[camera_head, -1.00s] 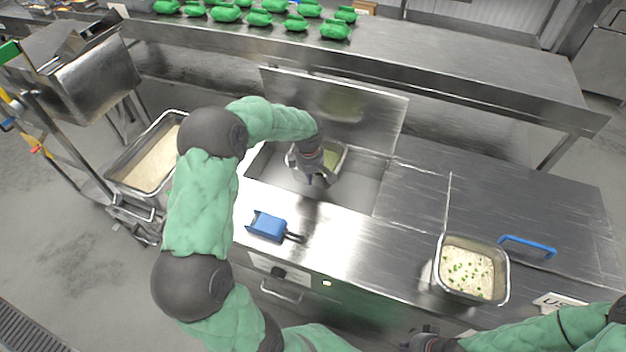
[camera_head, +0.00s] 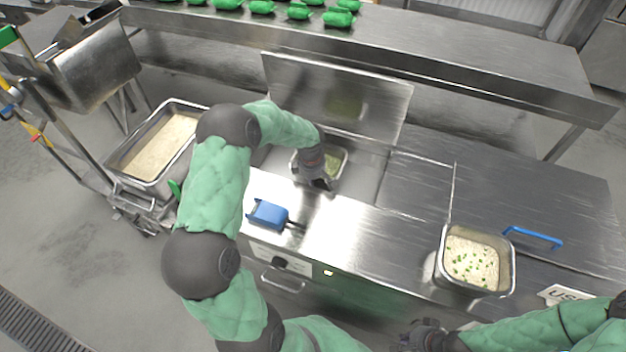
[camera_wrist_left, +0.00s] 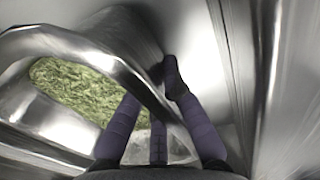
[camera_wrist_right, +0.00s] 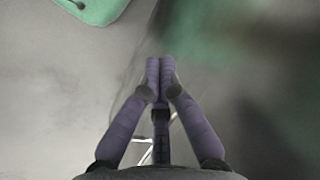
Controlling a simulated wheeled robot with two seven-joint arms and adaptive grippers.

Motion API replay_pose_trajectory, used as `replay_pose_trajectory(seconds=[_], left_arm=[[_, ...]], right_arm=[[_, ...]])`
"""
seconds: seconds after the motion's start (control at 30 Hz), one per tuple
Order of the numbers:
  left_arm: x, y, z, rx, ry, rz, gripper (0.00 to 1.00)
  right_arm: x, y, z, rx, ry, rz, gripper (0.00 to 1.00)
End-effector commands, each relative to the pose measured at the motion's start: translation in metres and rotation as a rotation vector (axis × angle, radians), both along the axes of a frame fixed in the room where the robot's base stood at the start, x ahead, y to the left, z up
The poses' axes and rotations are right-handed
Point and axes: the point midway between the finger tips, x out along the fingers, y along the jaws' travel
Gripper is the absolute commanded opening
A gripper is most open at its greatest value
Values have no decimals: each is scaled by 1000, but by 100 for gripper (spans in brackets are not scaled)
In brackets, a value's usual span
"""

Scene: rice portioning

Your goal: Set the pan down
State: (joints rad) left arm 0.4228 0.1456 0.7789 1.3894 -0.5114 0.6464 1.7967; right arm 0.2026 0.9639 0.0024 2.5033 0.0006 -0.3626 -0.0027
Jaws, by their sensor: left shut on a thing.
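A small steel pan (camera_head: 345,168) with chopped green herbs in it is at the open well of the counter. It also shows in the left wrist view, with its bright rim (camera_wrist_left: 85,48) around the herbs. My left gripper (camera_head: 325,185) is shut on the near rim of this pan, with the rim between its fingers (camera_wrist_left: 165,80). Whether the pan's base touches anything is hidden. My right gripper (camera_head: 425,335) is low at the front of the counter, empty, with its fingertips together (camera_wrist_right: 160,65).
A steel pan of rice with green bits (camera_head: 440,275) stands on the counter at right, by a blue handle (camera_head: 533,236). A raised lid (camera_head: 380,95) stands behind the well. A large rice bin (camera_head: 115,172) is at left.

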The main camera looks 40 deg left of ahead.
Motion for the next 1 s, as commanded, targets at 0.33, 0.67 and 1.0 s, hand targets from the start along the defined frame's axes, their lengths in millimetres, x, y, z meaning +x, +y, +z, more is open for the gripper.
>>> replay_pose_trajectory(seconds=[0.33, 0.67, 1.0], left_arm=[[0, 0, -2, 0, 1, -1, 31], [0, 0, -1, 0, 1, -1, 31], [-3, -1, 50, 2, -3, -1, 31]], right_arm=[[0, 0, -2, 0, 0, 0, 0], [0, 0, -1, 0, 0, 0, 0], [0, 0, 13, 0, 0, 0, 0]])
